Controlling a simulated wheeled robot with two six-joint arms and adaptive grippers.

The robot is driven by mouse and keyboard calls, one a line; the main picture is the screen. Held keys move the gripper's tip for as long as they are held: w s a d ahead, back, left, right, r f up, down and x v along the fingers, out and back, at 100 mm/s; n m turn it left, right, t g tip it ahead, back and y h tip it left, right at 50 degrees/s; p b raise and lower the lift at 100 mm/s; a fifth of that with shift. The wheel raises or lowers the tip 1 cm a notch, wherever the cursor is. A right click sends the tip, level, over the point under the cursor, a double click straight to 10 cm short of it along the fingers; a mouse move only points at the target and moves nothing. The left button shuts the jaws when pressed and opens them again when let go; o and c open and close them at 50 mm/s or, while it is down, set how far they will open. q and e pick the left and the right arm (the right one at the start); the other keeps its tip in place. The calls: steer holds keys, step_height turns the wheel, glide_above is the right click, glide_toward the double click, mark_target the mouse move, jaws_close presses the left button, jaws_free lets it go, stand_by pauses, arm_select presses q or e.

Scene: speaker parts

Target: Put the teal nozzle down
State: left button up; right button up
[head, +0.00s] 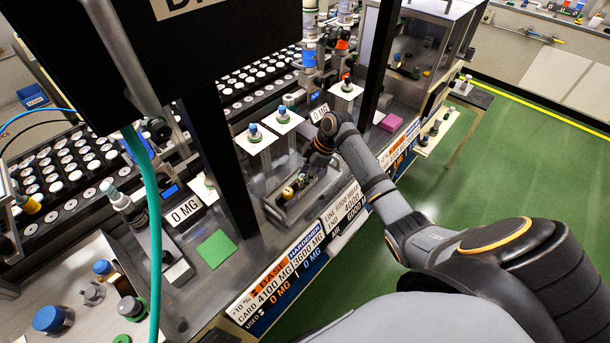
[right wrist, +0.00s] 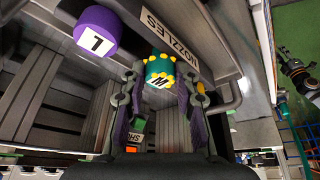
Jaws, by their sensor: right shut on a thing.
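The teal nozzle (right wrist: 157,66) has yellow knobs and a white label with M. In the right wrist view it sits between the fingertips of my right gripper (right wrist: 160,82), which is shut on it. The gripper also shows in the head view (head: 318,160), over the far end of a grey metal tray (head: 272,212). In the right wrist view a label reading NOZZLES (right wrist: 168,28) is on the tray's rim. A purple nozzle (right wrist: 97,30) labelled L is at the upper left. Whether the teal nozzle touches the tray floor I cannot tell.
White square platforms (head: 254,138) with blue-topped parts stand behind the tray. A green sheet (head: 216,249) lies left of it and a pink block (head: 391,122) to its right. A dark post (head: 221,165) and a teal hose (head: 152,225) stand on the left.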

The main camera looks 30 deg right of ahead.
steer(key=shift+s+f, duration=0.25)
steer(key=shift+f, duration=0.2)
steer(key=o, duration=0.8)
steer(key=shift+s+f, duration=0.1)
steer(key=shift+c, duration=0.2)
steer(key=shift+o, duration=0.8)
steer(key=shift+w+f, duration=0.15)
steer(key=shift+w, duration=0.05)
steer(key=shift+r, duration=0.25)
steer(key=b+v, duration=0.2)
steer(key=v, duration=1.1)
steer(key=shift+w+a+r, duration=0.15)
steer(key=shift+w+r, duration=0.1)
steer(key=shift+w, duration=0.15)
